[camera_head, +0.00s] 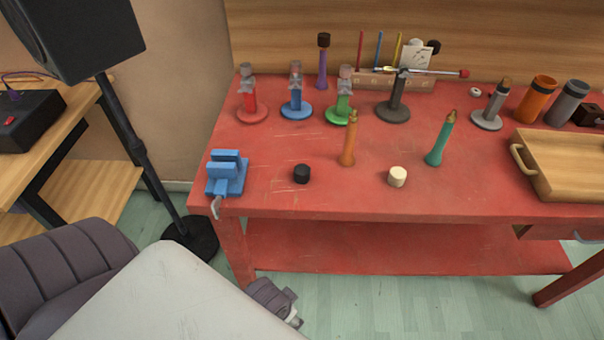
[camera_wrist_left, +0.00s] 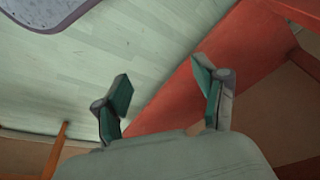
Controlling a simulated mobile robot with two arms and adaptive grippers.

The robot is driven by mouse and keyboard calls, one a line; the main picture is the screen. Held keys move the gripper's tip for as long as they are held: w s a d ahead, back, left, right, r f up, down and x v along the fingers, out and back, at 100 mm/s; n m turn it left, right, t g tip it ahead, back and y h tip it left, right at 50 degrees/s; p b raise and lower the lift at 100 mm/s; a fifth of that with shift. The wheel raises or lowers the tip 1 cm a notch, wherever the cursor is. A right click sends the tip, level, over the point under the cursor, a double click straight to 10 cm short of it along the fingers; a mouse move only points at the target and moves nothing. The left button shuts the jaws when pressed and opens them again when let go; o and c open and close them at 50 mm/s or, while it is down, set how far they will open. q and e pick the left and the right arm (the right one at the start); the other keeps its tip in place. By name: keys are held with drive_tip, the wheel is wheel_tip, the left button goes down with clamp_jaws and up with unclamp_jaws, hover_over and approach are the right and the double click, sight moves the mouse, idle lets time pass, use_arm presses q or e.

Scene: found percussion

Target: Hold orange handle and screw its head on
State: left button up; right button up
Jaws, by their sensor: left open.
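The orange handle (camera_head: 349,140) stands nearly upright on the red table (camera_head: 262,185), with a brass-coloured tip at its top and no head on it. A black head (camera_head: 301,173) lies to its left, near the table's front. A cream head (camera_head: 397,176) lies to its right, in front of a teal handle (camera_head: 440,140) that also has a brass-coloured tip. Which head belongs to the orange handle cannot be told. My left gripper (camera_wrist_left: 162,87) is open and empty, with the floor and a red surface beyond its fingers. My right gripper is not in view.
A blue vise (camera_head: 227,174) sits at the table's front left corner. Red, blue and green stands (camera_head: 344,108) and a dark stand (camera_head: 396,100) are behind the handles. A wooden tray (camera_head: 565,165) is at right. A speaker stand (camera_head: 135,145) rises left of the table.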

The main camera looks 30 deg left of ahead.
use_arm(q)
drive_tip(key=w+r+m+t, duration=0.2)
drive_tip(key=w+r+t, duration=0.3)
drive_tip(key=w+r, duration=0.45)
drive_tip(key=w+r+m+t, duration=0.2)
drive_tip(key=w+r+t, duration=0.35)
drive_tip(key=r, duration=0.75)
drive_tip(key=w+r+m+t, duration=0.2)
drive_tip(key=w+r+t, duration=0.2)
drive_tip(key=w+r, duration=0.6)
drive_tip(key=d+r+m+t+h, duration=0.3)
drive_tip(key=d+r+m+h, duration=0.45)
drive_tip(key=r, duration=0.35)
drive_tip(key=s+d+r+m+g+h, duration=0.2)
drive_tip(key=d+m+g+h, duration=0.9)
drive_tip(key=m, duration=1)
drive_tip(key=a+f+m+g+y, duration=0.7)
drive_tip(key=f+m+g+y, duration=0.1)
drive_tip(key=f, duration=0.2)
drive_tip(key=w+a+n+g+y, duration=0.1)
drive_tip(key=a+y, duration=0.9)
drive_tip(key=a, duration=1.3)
drive_tip(key=shift+w+a+r+y, duration=0.25)
drive_tip(key=shift+w+r+y, duration=0.1)
drive_tip(key=shift+w, duration=0.2)
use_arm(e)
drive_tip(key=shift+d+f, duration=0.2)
